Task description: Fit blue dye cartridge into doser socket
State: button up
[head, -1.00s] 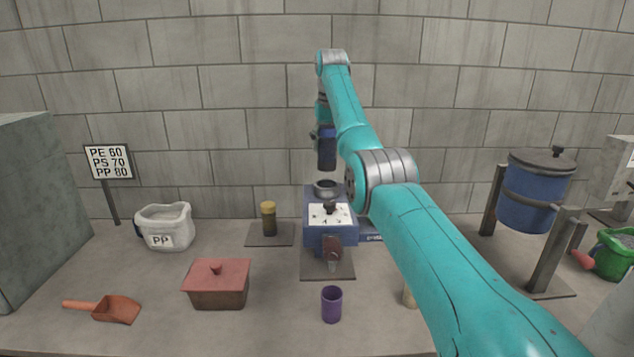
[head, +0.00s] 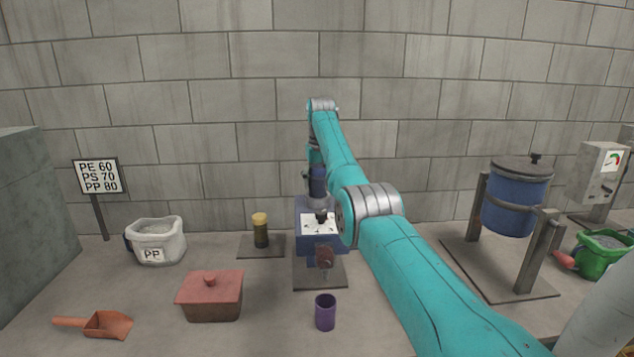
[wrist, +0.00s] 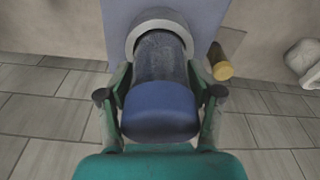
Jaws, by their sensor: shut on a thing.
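The blue dye cartridge (wrist: 160,112) has a blue cap and a dark, see-through body. My gripper (wrist: 160,88) is shut on it, one finger on each side. In the wrist view the cartridge's far end lies within the outline of the pale round socket ring (wrist: 134,38). How deep it sits I cannot tell. In the head view the cartridge (head: 317,182) stands about upright directly over the blue doser (head: 304,232), its lower end at the socket. My arm partly hides the doser's right side.
A yellow-capped cartridge (head: 260,230) stands on a plate left of the doser. A purple cup (head: 325,312) and a red-lidded box (head: 210,295) are in front. A PP bag (head: 155,242) is at left, a blue drum (head: 516,200) at right.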

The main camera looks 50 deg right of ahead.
jog(key=o, duration=1.5)
jog(key=shift+f, duration=0.1)
jog(key=shift+c, duration=0.2)
jog(key=r, duration=0.8)
jog(key=s+a+r, duration=0.1)
jog(key=r, duration=0.3)
jog(key=shift+r, duration=0.15)
jog(key=shift+s, duration=0.1)
